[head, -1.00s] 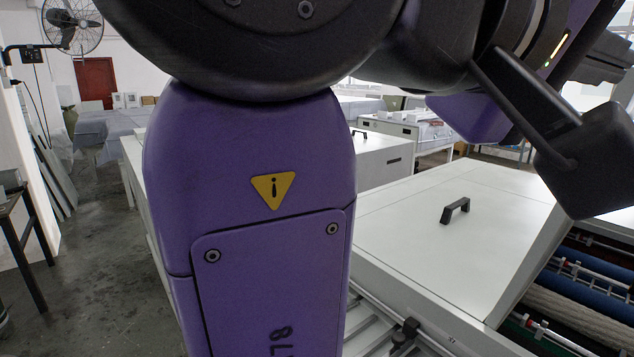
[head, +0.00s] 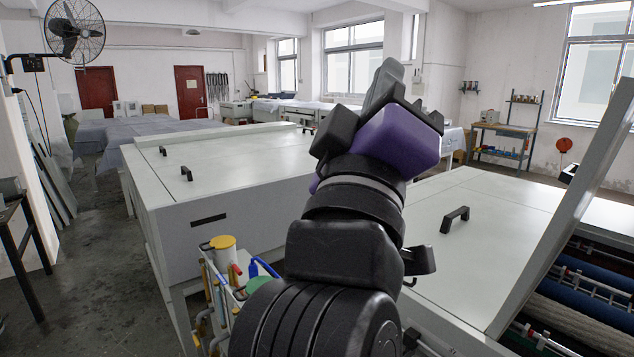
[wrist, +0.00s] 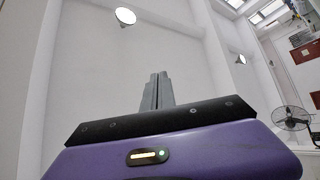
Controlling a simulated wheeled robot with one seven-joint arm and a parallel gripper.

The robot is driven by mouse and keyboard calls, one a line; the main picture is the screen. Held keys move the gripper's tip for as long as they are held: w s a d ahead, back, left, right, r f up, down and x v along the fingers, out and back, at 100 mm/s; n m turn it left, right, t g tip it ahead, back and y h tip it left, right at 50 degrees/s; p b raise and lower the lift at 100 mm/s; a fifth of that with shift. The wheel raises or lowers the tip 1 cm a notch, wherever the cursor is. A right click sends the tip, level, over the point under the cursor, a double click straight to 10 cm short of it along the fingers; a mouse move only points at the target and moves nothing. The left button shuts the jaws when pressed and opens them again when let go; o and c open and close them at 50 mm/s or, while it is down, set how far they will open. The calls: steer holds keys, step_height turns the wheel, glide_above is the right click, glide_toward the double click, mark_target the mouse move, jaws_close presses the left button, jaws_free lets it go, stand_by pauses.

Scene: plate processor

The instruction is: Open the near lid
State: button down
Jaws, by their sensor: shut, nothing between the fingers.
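The white plate processor at the right has a flat white lid (head: 425,212) that lies down, with a black handle (head: 455,219) on top. To its right a white panel (head: 598,165) stands raised and tilted, seen nearly edge-on, beside an open bay of rollers (head: 590,305). I cannot tell for sure which of these is the near lid. My gripper (head: 388,78) points up, well above and left of the handle, touching nothing. In the wrist view its grey fingers (wrist: 157,92) are together and empty against the white ceiling and wall.
A second white machine (head: 230,190) with two black handles stands at the left. A caddy of bottles and tools (head: 225,280) sits between the machines, close to my arm. A fan (head: 75,30) hangs at the far left. The floor (head: 95,260) at the left is clear.

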steer(key=s+a+f+n+g+y, duration=0.1)
steer(key=s+f+n+y, duration=0.15)
steer(key=f+y, duration=0.8)
steer(key=s+f+n+y, duration=0.1)
steer(key=s+f+y, duration=0.25)
steer(key=f, duration=1.35)
steer(key=s+d+f+m+g+h, duration=0.1)
steer(key=s+d+f+m, duration=0.4)
steer(key=s+f, duration=0.7)
steer(key=shift+s+d+f+g, duration=0.4)
steer(key=shift+d+g, duration=0.3)
steer(key=shift+d, duration=0.4)
steer(key=c, duration=2)
jaws_free()
steer(key=s+d+f+m+g+h, duration=0.1)
steer(key=s+d+f, duration=0.1)
steer(key=s, duration=0.3)
steer(key=s+d+f+m+g+h, duration=0.2)
steer(key=s+f, duration=0.2)
steer(key=s, duration=0.2)
steer(key=s+d+f+m+g+h, duration=0.1)
steer(key=s+d+f+g, duration=0.1)
steer(key=s+f, duration=0.2)
steer(key=shift+s+d, duration=0.3)
steer(key=shift+s, duration=0.55)
steer(key=o, duration=0.4)
steer(key=shift+s+d+f+m+h, duration=0.1)
steer(key=shift+s+m+h, duration=0.05)
steer(key=shift+m+h, duration=0.15)
steer(key=shift+o, duration=1.4)
